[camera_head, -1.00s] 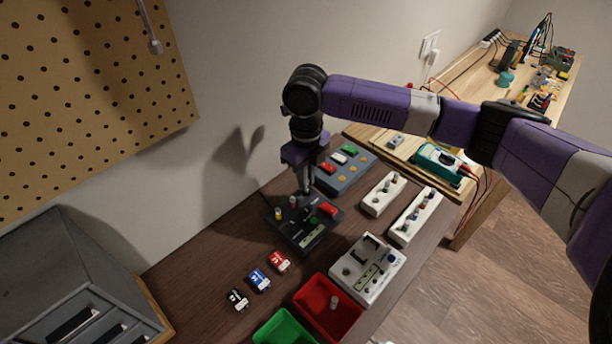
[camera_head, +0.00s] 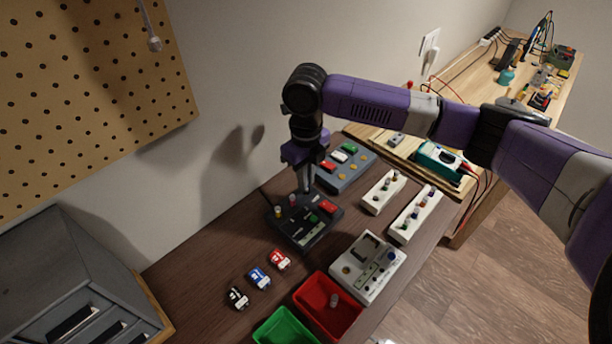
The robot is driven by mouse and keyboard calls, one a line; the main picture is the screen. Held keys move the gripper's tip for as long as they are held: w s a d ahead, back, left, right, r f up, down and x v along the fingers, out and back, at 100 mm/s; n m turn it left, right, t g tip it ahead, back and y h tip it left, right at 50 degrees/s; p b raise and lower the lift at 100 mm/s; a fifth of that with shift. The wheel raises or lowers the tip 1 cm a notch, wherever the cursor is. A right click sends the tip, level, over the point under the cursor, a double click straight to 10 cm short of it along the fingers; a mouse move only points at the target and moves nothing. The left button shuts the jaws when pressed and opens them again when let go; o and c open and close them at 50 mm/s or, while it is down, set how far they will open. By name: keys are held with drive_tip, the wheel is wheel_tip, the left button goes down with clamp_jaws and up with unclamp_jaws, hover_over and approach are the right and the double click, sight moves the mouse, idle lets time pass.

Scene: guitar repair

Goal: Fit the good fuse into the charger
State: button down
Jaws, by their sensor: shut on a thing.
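The charger (camera_head: 290,234) is a dark box on the brown bench, with a red block (camera_head: 328,207), a green block and small knobs on top. My gripper (camera_head: 306,191) points down over its back edge, with its fingers shut. The fuse between the fingertips is too small and hidden to make out. I cannot tell whether it touches the charger. Two white racks (camera_head: 370,204) (camera_head: 402,235) to the right hold several small fuses. A white tester box (camera_head: 347,284) stands at the front right.
A red bin (camera_head: 301,295) holds a small cylinder, beside a green bin (camera_head: 262,330). A grey tray (camera_head: 348,184) of coloured blocks stands behind, near a teal multimeter (camera_head: 436,158).

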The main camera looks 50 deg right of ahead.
drive_tip(key=shift+f+b, duration=0.75)
drive_tip(key=shift+f, duration=0.45)
drive_tip(key=c, duration=1.4)
unclamp_jaws()
drive_tip(key=o, duration=0.4)
drive_tip(key=shift+r, duration=0.15)
drive_tip(key=shift+r+p, duration=2.5)
drive_tip(key=shift+r, duration=0.9)
